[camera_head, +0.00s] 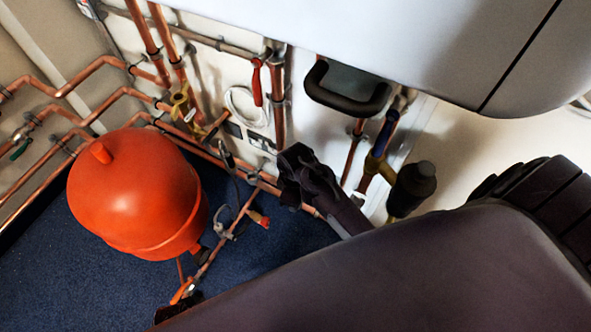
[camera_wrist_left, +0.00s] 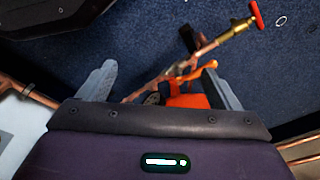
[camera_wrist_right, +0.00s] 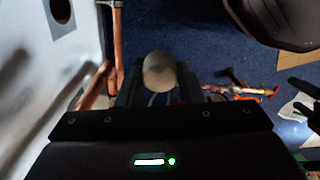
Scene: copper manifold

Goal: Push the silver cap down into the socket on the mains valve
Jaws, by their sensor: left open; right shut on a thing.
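The cap shows in the right wrist view as a pale round-topped cylinder (camera_wrist_right: 160,72). My right gripper (camera_wrist_right: 158,85) is shut on it. In the head view my right gripper (camera_head: 303,178) is close to the white wall, and the cap is hidden there. My left gripper (camera_wrist_left: 160,85) is open in its wrist view, above the blue carpet and a copper pipe, with something orange (camera_wrist_left: 188,101) beyond its fingers. A brass valve with a blue handle (camera_head: 379,156) stands right of my right gripper in the head view. I cannot tell which valve is the mains valve or see its socket.
A large orange tank (camera_head: 135,195) stands at left. A branch with a red tap (camera_head: 258,217) lies low near the carpet. Several copper pipes (camera_head: 277,105) run along the wall. A white cabinet (camera_head: 440,45) with a dark handle (camera_head: 345,100) overhangs the work area.

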